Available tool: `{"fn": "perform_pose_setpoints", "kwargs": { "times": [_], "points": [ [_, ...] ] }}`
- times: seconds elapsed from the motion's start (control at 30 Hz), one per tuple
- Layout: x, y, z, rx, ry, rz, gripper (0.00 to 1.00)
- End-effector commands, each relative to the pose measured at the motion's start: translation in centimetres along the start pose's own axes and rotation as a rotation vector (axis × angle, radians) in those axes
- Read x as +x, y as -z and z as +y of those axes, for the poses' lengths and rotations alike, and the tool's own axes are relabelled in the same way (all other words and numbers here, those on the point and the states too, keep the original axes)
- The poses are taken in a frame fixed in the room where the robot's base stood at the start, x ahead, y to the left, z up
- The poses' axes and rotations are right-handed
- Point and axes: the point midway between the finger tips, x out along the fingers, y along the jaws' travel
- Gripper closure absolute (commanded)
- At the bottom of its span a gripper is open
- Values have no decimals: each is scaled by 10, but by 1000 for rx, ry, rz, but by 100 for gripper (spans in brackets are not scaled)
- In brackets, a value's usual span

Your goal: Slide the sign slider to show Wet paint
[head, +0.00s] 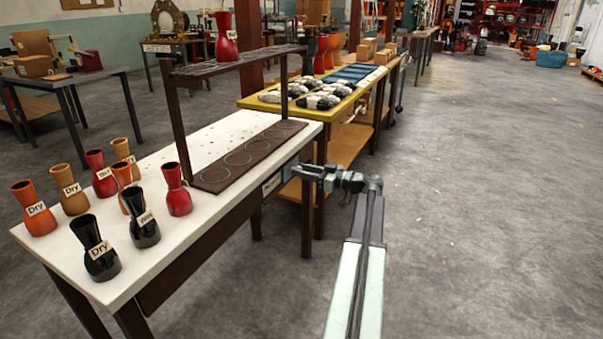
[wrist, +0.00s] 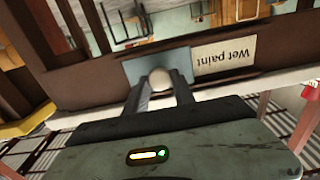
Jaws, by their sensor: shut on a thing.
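The sign is set in the dark front rail of the white table. Its slider is a blue-grey plate (wrist: 178,57) with a round pale knob (wrist: 159,78). My gripper (wrist: 160,92) is shut on the knob, one finger on each side. Beside the plate, to its right in the wrist view, a cream label (wrist: 224,60) reads "Wet paint", upside down and uncovered. In the head view my gripper (head: 298,170) is at the table's front rail, and the pale label (head: 272,183) shows just left of it. The plate hides whatever lies behind it.
Several goblet drums, some tagged Dry or Wet, stand on the white table (head: 225,143). A yellow table (head: 262,97) stands beyond. The floor (head: 470,200) to the right is clear.

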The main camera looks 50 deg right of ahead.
Motion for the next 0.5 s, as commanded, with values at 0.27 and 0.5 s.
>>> {"fn": "perform_pose_setpoints", "kwargs": {
  "times": [0.27,0.5],
  "points": [
    [-1,1,5,0,-14,3,49],
    [-13,1,4,0,-13,3,49]
  ]
}}
